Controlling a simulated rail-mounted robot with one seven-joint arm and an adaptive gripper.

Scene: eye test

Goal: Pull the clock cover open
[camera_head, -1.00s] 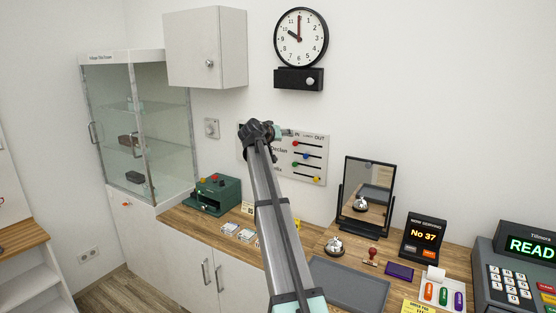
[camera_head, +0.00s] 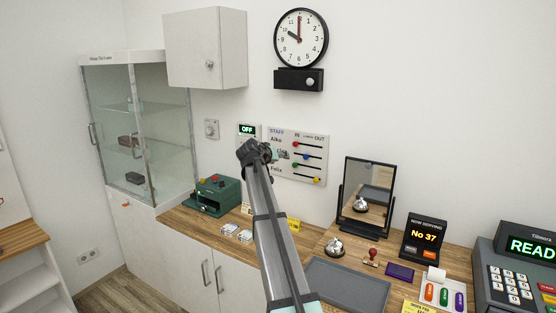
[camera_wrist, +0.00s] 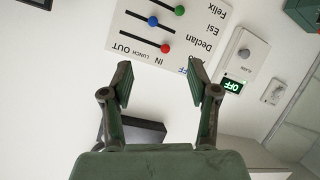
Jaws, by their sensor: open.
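The round wall clock (camera_head: 301,38) has a white face and black rim and hangs high on the wall. Its rim looks flat to the wall, with no cover swung out; the clear cover itself is too faint to make out. A black box (camera_head: 298,79) with a silver knob is just below it. In the wrist view, which is upside down, a dark box (camera_wrist: 145,133), apparently that same one, is partly behind my left finger. My gripper (camera_wrist: 160,74) is open and empty, below the clock.
A staff board (camera_head: 298,155) with coloured sliders and a lit OFF panel (camera_head: 247,130) are on the wall near my gripper. A white cupboard (camera_head: 208,48) hangs left of the clock. A mirror (camera_head: 367,193) stands below on the counter. The wall right of the clock is bare.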

